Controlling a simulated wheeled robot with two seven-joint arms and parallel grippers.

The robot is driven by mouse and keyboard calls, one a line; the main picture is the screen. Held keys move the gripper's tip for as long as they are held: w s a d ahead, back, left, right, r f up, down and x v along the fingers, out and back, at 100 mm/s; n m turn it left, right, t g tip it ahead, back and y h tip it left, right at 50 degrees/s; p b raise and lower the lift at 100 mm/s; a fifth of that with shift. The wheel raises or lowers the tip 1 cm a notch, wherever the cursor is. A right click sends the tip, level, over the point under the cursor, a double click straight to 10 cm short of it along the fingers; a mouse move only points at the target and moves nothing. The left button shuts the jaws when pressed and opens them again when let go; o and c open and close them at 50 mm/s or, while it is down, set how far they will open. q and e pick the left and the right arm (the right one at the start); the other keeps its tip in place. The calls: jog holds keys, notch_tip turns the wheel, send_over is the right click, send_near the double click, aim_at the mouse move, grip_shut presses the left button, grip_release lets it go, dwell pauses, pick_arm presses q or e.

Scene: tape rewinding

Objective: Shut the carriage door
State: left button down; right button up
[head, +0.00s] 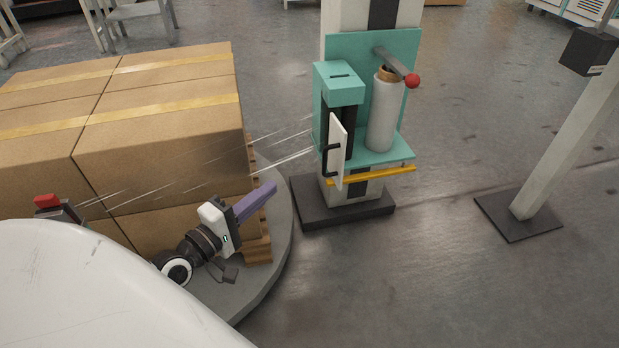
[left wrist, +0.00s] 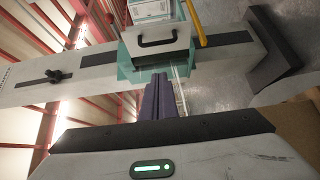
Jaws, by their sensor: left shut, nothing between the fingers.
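The carriage (head: 340,82) is teal and rides on a pale upright mast, with a white film roll (head: 382,115) on its shelf. Its white door (head: 337,150) stands out from the dark opening, seen nearly edge-on, with a black handle (head: 328,158) on its left face. In the left wrist view, the door (left wrist: 178,58) and its handle (left wrist: 158,41) show ahead of the fingers. My left gripper (head: 270,187) has purple fingers, shut and empty. It is left of the door and apart from it, beside the boxes. My right gripper is not in view.
Stacked cardboard boxes (head: 165,150) stand on a pallet (head: 260,240) on a round turntable (head: 278,215) at left. Clear film strands (head: 285,135) run between boxes and carriage. A yellow bar (head: 385,175) sits below the shelf. A slanted post (head: 560,140) stands at right; floor between is free.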

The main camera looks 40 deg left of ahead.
pick_arm(q)
jog(key=w+d, duration=0.3)
jog(key=w, duration=0.8)
jog(key=shift+w+d+b, duration=0.3)
jog(key=shift+w+b, duration=0.1)
jog(key=shift+b, duration=0.05)
